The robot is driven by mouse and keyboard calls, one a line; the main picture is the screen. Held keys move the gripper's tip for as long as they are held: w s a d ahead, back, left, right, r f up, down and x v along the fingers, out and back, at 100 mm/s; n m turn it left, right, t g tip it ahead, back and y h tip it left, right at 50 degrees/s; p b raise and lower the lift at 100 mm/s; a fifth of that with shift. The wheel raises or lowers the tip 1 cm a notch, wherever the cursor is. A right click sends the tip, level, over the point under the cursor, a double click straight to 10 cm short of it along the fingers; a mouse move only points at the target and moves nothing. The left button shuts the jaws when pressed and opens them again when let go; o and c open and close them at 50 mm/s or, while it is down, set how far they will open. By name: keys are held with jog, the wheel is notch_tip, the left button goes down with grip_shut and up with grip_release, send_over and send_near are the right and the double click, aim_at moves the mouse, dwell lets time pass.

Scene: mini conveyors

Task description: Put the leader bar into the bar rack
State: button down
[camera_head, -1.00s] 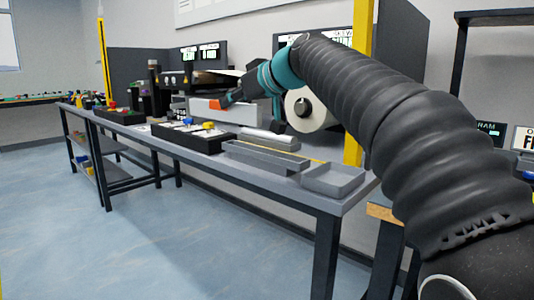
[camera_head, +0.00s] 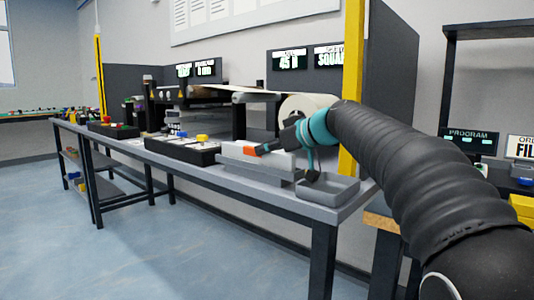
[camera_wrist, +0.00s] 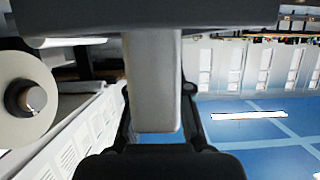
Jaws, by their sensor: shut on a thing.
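My gripper (camera_head: 268,147) is shut on a long pale grey bar, the leader bar (camera_head: 235,151). An orange patch shows at the gripper's end against the bar. The bar lies lengthwise along the bench, just above or in a long grey trough that looks like the bar rack (camera_head: 245,177); I cannot tell whether they touch. The bar hides most of the trough. In the wrist view the pale bar (camera_wrist: 154,85) shows between the dark fingers of my gripper (camera_wrist: 160,125).
A shallow grey tray (camera_head: 340,190) stands at the bench's near right end, beside the trough. A black box with yellow and blue parts (camera_head: 180,150) is to the left. A large white roll (camera_head: 305,108) and yellow post (camera_head: 352,80) stand behind. The blue floor in front is clear.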

jog(key=shift+f, duration=0.3)
jog(key=c, duration=1.1)
grip_release()
jog(key=shift+r, duration=0.1)
jog(key=shift+r, duration=0.1)
jog(key=v, duration=1.2)
jog(key=shift+r, duration=0.1)
